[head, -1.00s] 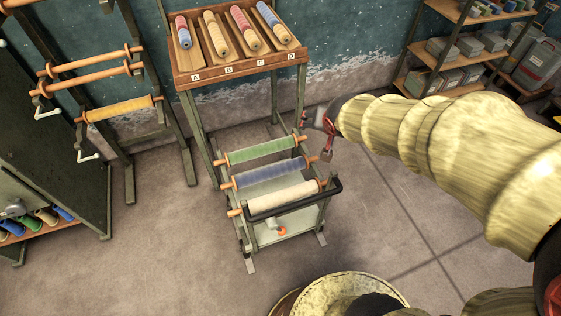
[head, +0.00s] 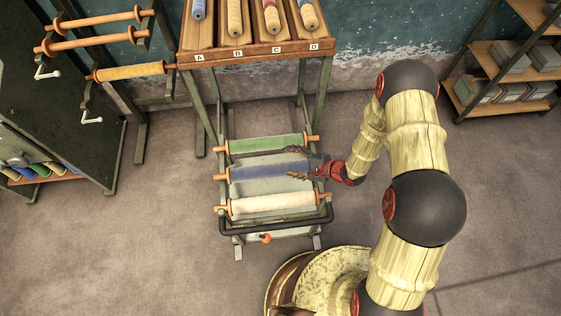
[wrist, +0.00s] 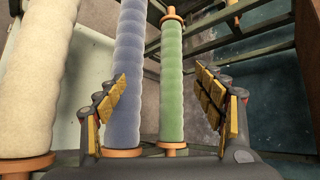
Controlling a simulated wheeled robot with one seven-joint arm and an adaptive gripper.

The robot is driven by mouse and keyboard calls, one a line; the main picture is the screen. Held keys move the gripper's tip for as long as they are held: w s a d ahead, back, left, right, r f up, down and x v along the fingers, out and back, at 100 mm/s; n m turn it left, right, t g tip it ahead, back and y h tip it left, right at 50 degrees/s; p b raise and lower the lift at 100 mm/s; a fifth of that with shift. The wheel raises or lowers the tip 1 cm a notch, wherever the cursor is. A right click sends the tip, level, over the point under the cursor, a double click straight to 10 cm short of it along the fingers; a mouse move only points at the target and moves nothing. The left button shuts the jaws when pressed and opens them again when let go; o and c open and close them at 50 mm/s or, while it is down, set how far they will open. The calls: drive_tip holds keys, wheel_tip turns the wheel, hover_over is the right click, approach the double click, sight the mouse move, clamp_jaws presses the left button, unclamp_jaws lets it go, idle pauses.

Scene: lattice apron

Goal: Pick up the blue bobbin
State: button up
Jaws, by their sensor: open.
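The blue bobbin (head: 256,173) lies across the low trolley in the head view, between a green bobbin (head: 262,144) and a cream bobbin (head: 270,203). My gripper (head: 290,163) is open and empty at its right end, which the fingers partly hide. In the wrist view my gripper (wrist: 160,80) shows spread fingers. The blue bobbin (wrist: 127,50) runs lengthwise there, partly behind the left finger, with an orange end flange at its near end. The green bobbin (wrist: 172,85) shows in the gap between the fingers, and the cream bobbin (wrist: 28,75) is left of the left finger.
The trolley has a dark front handle bar (head: 275,227). Behind it stands a lettered rack (head: 257,48) with several bobbins. A rod stand (head: 95,45) is at left, and a shelf unit (head: 485,75) at back right. Open floor lies right of my arm.

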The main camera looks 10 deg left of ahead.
sight(285, 172)
drive_tip(key=shift+m+y, duration=0.3)
drive_tip(key=f+b, duration=0.1)
drive_tip(key=f, duration=0.2)
drive_tip(key=f+b, duration=0.1)
drive_tip(key=f, duration=0.2)
drive_tip(key=s+f+b, duration=0.1)
drive_tip(key=f, duration=0.2)
drive_tip(key=shift+a+b, duration=0.1)
drive_tip(key=shift+b, duration=0.3)
drive_tip(key=shift+b+x, duration=0.35)
drive_tip(key=shift+x, duration=0.7)
drive_tip(key=shift+b+x, duration=1.15)
drive_tip(key=shift+x, duration=1.55)
drive_tip(key=shift+r, duration=0.1)
drive_tip(key=shift+c, duration=0.7)
drive_tip(key=c, duration=1.5)
drive_tip(key=shift+c, duration=0.2)
